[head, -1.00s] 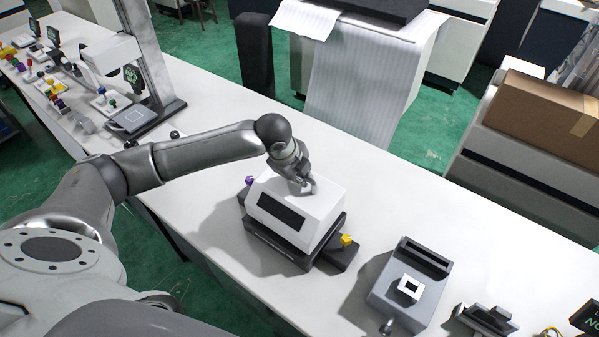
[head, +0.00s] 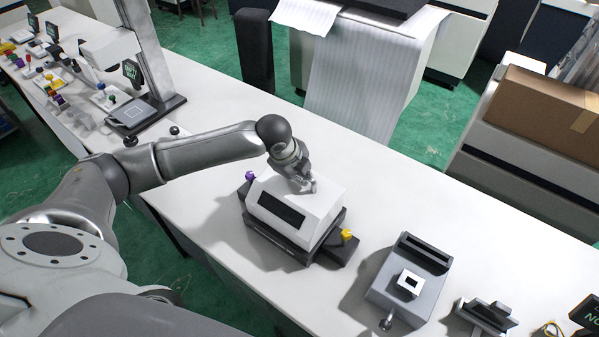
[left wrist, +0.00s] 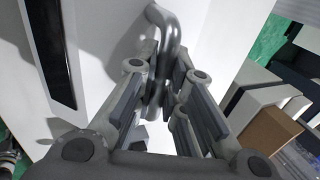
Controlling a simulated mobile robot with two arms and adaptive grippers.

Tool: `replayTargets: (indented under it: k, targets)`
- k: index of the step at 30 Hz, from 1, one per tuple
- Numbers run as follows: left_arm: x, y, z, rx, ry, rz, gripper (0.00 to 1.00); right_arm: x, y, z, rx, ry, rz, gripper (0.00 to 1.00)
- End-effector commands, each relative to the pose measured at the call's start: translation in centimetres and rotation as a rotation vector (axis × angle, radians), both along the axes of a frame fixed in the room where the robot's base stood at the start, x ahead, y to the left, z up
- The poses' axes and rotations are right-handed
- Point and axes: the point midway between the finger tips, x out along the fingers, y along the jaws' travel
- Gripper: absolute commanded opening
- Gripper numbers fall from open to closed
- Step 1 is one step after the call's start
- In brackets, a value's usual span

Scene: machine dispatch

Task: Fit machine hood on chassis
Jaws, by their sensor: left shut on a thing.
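The white machine hood (head: 317,204) with a black front panel sits over the dark chassis (head: 272,243) on the white table. Part of the hood also fills the left wrist view (left wrist: 108,50). In the head view a dark rim of the chassis shows below the hood; I cannot tell whether the hood is fully seated. My left gripper (head: 308,186) is at the top of the hood, shut on its curved metal handle (left wrist: 172,45). A purple knob (head: 250,176) and a yellow knob (head: 346,236) show at the chassis's two sides. My right gripper is not in view.
A grey device with a white square (head: 410,284) stands to the right, with a smaller dark stand (head: 487,316) beyond it. A grey stand with an upright post (head: 140,115) and several small coloured parts are at the left. The table behind the hood is clear.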

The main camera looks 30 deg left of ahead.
Motion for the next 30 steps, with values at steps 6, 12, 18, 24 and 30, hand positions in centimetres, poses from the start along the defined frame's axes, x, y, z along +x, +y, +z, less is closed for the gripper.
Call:
replayTargets:
  k: [6, 12, 18, 24, 30]
  targets:
    - [-0.1, 0.0, -0.1, 0.0, 0.003, -0.001, 0.36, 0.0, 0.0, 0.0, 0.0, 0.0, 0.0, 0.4]
    - [-0.1, 0.0, -0.1, 0.0, 0.003, 0.0, 0.36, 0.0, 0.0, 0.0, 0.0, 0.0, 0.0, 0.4]
    - [-0.4, 0.1, 0.4, 0.002, 0.005, -0.001, 0.36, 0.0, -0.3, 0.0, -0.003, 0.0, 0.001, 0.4]
    - [-1.6, 0.3, 3.8, 0.002, 0.0, -0.001, 0.36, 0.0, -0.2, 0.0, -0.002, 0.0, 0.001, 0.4]
    - [-3.3, 0.5, 7.8, 0.002, -0.001, -0.001, 0.36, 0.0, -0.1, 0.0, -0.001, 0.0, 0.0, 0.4]
